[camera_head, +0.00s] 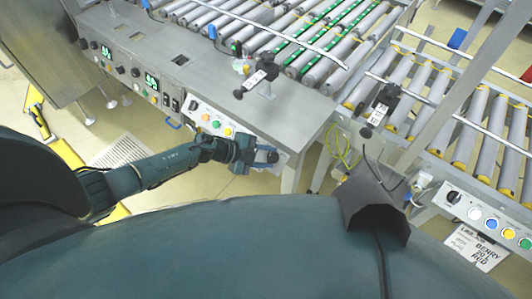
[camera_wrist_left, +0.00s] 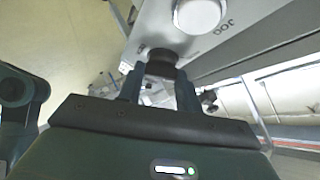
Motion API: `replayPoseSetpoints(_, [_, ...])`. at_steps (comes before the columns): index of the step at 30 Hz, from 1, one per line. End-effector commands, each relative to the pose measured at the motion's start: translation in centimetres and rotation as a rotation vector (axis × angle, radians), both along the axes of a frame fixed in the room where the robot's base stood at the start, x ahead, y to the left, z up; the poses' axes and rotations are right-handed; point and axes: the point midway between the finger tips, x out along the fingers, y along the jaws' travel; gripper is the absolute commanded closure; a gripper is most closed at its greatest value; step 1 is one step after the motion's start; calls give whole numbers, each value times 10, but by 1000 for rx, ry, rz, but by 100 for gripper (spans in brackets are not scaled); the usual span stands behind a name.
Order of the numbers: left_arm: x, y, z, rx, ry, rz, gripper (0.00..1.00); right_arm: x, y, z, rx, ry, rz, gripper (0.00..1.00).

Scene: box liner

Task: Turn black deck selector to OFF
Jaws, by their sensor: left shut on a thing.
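The black deck selector (camera_wrist_left: 162,64) is a dark round knob on a pale grey panel face (camera_wrist_left: 165,28) in the left wrist view. My left gripper (camera_wrist_left: 160,86) is shut on it, with one finger on each side. Lettering beside the knob is too small to read. In the head view my left gripper (camera_head: 262,157) is at the right end of the button panel (camera_head: 212,119) on the table's front. There the gripper mostly hides the knob, so its pointer direction cannot be told. My right gripper is not in view.
A white round button (camera_wrist_left: 198,14) beside the word JOG sits near the knob. Orange and green buttons lie left of my gripper in the head view. A second panel (camera_head: 490,222) with another black selector (camera_head: 453,197) stands at the right. Roller conveyors (camera_head: 425,85) fill the back.

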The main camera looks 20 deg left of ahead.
Motion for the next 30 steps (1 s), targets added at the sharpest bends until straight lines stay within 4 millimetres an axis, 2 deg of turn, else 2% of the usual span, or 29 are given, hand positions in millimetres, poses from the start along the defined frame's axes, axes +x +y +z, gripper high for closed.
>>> replayPoseSetpoints(13, [2,1,2,152,-54,-181,88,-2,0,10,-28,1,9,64])
replayPoseSetpoints(30, [2,0,1,175,-64,-210,88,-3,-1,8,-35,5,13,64])
